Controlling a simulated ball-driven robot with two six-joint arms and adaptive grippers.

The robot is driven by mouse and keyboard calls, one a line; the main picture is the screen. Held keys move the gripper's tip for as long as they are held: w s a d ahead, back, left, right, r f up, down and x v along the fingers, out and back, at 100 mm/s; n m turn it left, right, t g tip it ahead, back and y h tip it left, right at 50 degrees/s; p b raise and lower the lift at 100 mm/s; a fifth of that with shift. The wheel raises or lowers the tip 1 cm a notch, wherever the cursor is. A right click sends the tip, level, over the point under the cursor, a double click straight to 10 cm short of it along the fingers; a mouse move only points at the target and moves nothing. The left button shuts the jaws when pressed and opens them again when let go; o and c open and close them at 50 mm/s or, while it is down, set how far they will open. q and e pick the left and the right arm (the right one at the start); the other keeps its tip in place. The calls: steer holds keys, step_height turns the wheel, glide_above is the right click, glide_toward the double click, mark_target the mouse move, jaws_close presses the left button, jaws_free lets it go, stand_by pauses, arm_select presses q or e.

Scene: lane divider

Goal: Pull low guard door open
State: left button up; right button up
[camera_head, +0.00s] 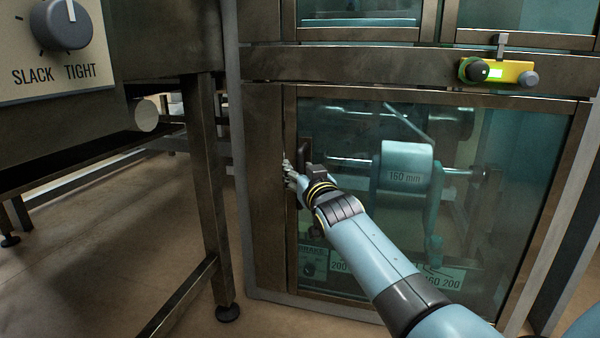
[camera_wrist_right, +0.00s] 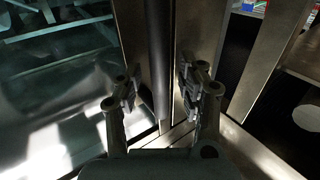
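The low guard door (camera_head: 470,130) is a metal-framed clear panel in the lower part of the cabinet, and it looks closed in its frame. A dark upright handle (camera_head: 304,145) is on its left side, partly hidden behind my right gripper. My right gripper (camera_head: 289,178) is at the door's left edge, by the handle. In the right wrist view, its fingers (camera_wrist_right: 156,90) are spread apart, with a dark upright bar (camera_wrist_right: 160,60), apparently the handle, between or just beyond them. Contact cannot be made out. My left gripper is not in view.
A metal table leg (camera_head: 205,180) stands left of the cabinet, below a panel with a SLACK/TIGHT knob (camera_head: 62,22). A yellow latch-like device (camera_head: 500,72) sits above the door. Behind the panel is a roller marked 160 mm (camera_head: 405,165). Open floor (camera_head: 110,240) lies at left.

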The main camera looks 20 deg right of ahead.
jaws_close()
steer(key=shift+a, duration=0.1)
stand_by(0.6)
